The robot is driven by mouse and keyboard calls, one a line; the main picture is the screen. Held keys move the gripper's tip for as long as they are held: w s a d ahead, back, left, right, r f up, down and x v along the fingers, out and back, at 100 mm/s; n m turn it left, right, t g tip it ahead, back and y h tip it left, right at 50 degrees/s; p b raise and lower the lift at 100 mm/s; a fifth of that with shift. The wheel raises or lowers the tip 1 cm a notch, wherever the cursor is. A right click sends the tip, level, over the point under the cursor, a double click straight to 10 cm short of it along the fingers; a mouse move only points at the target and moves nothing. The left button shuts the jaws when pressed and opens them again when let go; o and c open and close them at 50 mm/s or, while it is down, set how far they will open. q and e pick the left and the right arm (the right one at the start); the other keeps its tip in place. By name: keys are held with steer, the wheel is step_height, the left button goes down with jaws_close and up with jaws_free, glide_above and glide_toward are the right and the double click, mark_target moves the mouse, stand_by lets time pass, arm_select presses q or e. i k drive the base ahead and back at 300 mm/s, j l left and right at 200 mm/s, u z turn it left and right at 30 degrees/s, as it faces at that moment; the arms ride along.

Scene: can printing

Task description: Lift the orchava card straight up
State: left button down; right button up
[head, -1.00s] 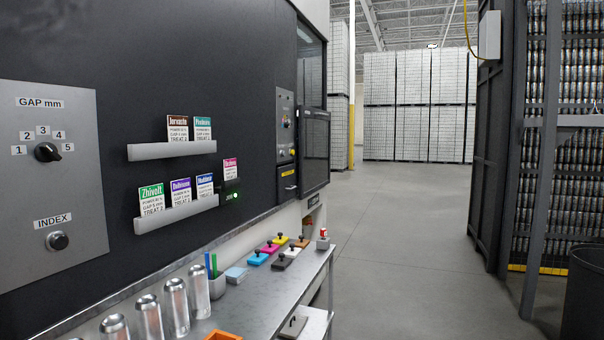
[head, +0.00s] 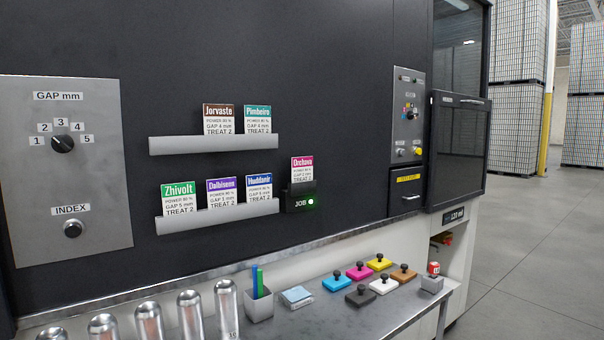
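The Orchava card (head: 302,170), with a magenta top band and white lower part, stands upright in the small black JOB holder (head: 300,197) on the dark machine panel. The holder hides the card's lower edge, and a green light glows on the holder's front. Neither of my grippers shows in the head view.
Other cards stand in two grey racks (head: 213,142) and (head: 218,215) left of the holder. Below is a metal bench (head: 345,310) with silver cans (head: 190,315), a pen cup (head: 258,303) and several coloured blocks (head: 359,272). Open floor (head: 530,240) lies to the right.

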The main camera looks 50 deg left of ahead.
mark_target(302, 167)
steer(key=i+u, duration=0.4)
steer(key=i+l+u, duration=0.1)
steer(key=u, duration=0.35)
steer(key=i+l+u, duration=0.6)
steer(key=u, duration=0.25)
